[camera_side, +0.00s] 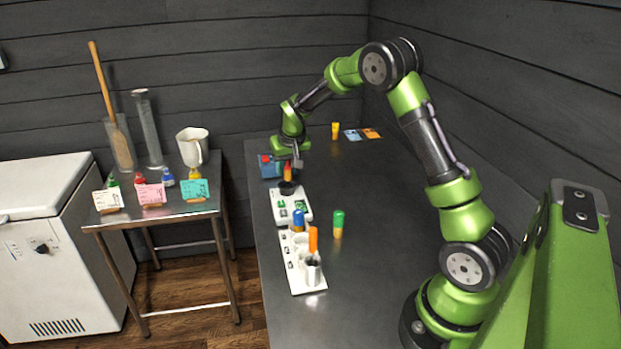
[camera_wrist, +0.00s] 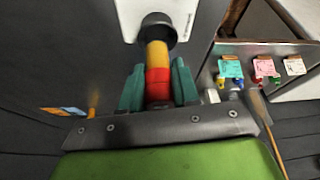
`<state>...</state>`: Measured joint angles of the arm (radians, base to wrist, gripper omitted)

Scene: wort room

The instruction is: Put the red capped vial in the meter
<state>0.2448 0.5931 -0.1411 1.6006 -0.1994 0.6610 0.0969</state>
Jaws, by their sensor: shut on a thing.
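The red capped vial (camera_wrist: 158,84) stands between the two fingers of my gripper (camera_wrist: 158,92) in the wrist view, shut on its red cap. Its amber body points at the black round well (camera_wrist: 157,24) of the white meter (camera_wrist: 188,18), and its far end meets or overlaps the well's opening. I cannot tell how deep it sits. In the side view the vial (camera_side: 287,172) hangs upright under my gripper (camera_side: 293,162), directly over the well of the meter (camera_side: 292,207).
A blue box (camera_side: 268,168) stands beside my gripper. A white rack (camera_side: 306,279) holds blue and orange capped vials. A green capped vial (camera_side: 338,224) and a yellow capped one (camera_side: 335,130) stand apart. Cards (camera_side: 371,133) lie at the back.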

